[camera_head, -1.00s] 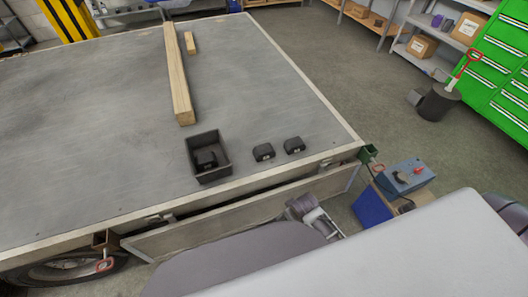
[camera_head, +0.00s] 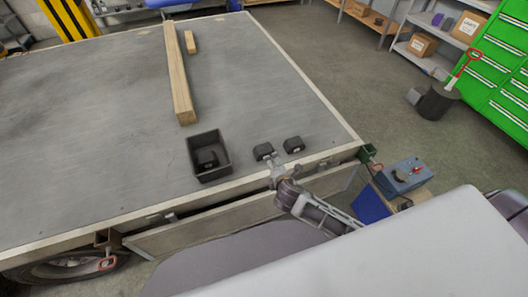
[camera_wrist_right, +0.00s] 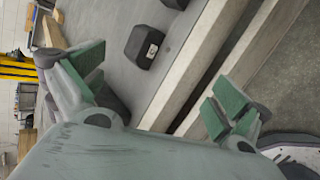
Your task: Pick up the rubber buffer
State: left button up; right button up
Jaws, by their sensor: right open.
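Two black rubber buffers lie on the grey trailer deck near its front edge: a left buffer (camera_head: 263,151) and a right buffer (camera_head: 293,144). Another dark piece (camera_head: 207,159) lies in a black open box (camera_head: 222,163) to their left. My right gripper (camera_head: 273,166) is just in front of the left buffer, over the deck's edge. In the right wrist view, my right gripper (camera_wrist_right: 157,82) has its green-padded fingers wide apart with nothing between them. A buffer (camera_wrist_right: 145,46) lies on the deck beyond them, and another (camera_wrist_right: 176,4) is cut off at the top. My left gripper is not in view.
A long wooden beam (camera_head: 179,85) and a short block (camera_head: 190,42) lie farther back on the deck. The raised edge rail (camera_head: 323,157) runs along the front. A blue-grey control box (camera_head: 404,174) stands off the corner.

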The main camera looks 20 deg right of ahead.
jog(key=w+d+f+n+t+y, duration=0.1)
jog(key=w+f+n+t+y, duration=0.2)
jog(key=n, duration=1.4)
jog(key=shift+w+d+f, duration=0.2)
jog(key=shift+w+f, duration=0.15)
jog(key=shift+w, duration=0.75)
